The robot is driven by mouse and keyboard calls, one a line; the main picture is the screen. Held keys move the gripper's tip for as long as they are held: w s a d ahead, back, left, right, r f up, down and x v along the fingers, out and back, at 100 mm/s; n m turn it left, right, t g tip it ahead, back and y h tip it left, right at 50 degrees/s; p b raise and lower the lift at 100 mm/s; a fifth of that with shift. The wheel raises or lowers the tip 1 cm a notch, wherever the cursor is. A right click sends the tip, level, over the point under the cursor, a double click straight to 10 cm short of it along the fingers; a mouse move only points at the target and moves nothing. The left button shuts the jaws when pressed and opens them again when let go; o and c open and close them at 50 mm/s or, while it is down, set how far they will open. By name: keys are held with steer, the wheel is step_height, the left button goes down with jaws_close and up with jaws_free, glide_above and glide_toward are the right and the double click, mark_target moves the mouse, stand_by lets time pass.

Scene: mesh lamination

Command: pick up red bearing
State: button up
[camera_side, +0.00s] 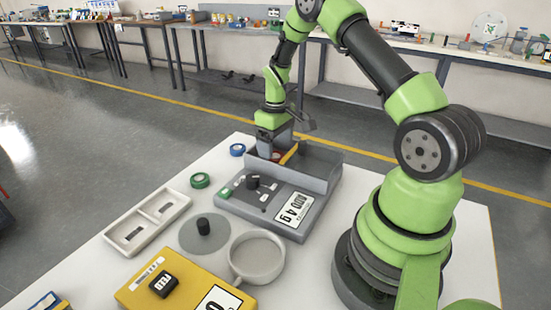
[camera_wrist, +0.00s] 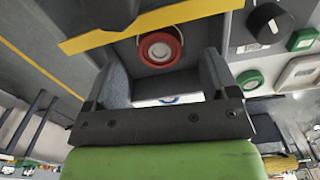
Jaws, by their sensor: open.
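The red bearing (camera_wrist: 160,48) is a red ring with a pale centre. In the wrist view it lies on a grey surface beside a yellow bar (camera_wrist: 150,22), in the gap ahead of my fingers. My gripper (camera_wrist: 162,66) is open, with one grey finger on each side of that gap and nothing held. In the side view my gripper (camera_side: 270,152) points down at the left end of the grey open bin (camera_side: 315,168). The bearing is mostly hidden there behind the gripper, so its height gap to the fingertips cannot be told.
A blue ring (camera_side: 237,149) and a green ring (camera_side: 200,180) lie on the white table left of the grey machine (camera_side: 285,207). The bin walls stand close around my gripper. A white tray (camera_side: 146,222), round pan (camera_side: 257,258) and yellow box (camera_side: 185,290) stand nearer the camera.

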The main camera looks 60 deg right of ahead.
mark_target(276, 155)
steer(key=shift+f, duration=1.6)
steer(key=c, duration=1)
steer(key=shift+r, duration=0.15)
